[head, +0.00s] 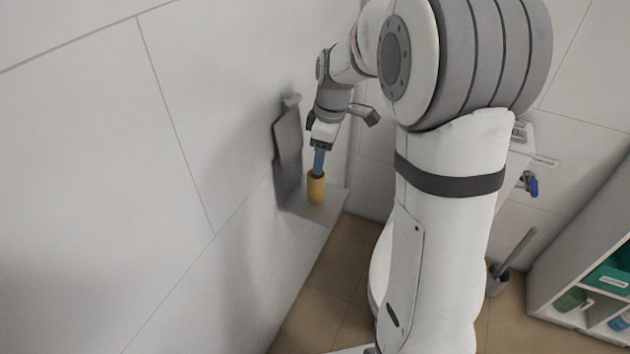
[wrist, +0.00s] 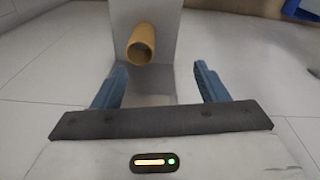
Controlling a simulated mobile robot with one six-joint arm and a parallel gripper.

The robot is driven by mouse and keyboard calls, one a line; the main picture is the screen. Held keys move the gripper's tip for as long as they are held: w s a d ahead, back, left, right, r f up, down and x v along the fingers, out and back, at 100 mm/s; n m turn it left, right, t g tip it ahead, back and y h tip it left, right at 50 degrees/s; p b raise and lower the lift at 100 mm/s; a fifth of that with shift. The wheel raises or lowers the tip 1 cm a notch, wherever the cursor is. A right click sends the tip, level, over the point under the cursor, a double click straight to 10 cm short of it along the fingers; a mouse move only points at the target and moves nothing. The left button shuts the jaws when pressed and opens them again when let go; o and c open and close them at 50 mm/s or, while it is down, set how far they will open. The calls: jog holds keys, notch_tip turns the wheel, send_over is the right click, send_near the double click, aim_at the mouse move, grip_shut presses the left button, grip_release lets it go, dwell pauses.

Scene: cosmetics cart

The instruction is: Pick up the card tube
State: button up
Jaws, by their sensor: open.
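The card tube (head: 316,190) is a short tan-yellow cylinder standing upright on a grey wall-mounted shelf (head: 335,203). In the wrist view the tube (wrist: 143,44) shows its open end, ahead of the jaws and left of the middle between them. My gripper (head: 318,168) has blue fingers and is just above the tube in the head view. In the wrist view my gripper (wrist: 162,78) has its two fingers wide apart with nothing between them. Whether the fingertips touch the tube cannot be told.
The shelf's grey back plate (head: 287,150) stands against the white wall (head: 120,150), close to my gripper's left. A white shelf unit (head: 575,270) with bins is at the far right. A brush in a holder (head: 498,275) stands on the brown floor (head: 335,290).

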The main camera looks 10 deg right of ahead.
aim_at(315, 186)
jog(key=w+f+n, duration=0.1)
jog(key=f, duration=0.1)
jog(key=w+f+b, duration=0.1)
jog(key=w+f, duration=0.1)
jog(key=f, duration=0.1)
jog(key=w+f+n+b, duration=0.1)
jog(key=f, duration=0.2)
jog(key=shift+w+d+f+n+g, duration=0.15)
jog(key=shift+d+f+n+g, duration=0.1)
jog(key=shift+n+g, duration=0.05)
jog(key=f, duration=0.2)
jog(key=a+f+b, duration=0.1)
jog(key=f, duration=0.4)
jog(key=shift+w+a, duration=0.2)
jog(key=shift+a, duration=0.05)
jog(key=c, duration=1)
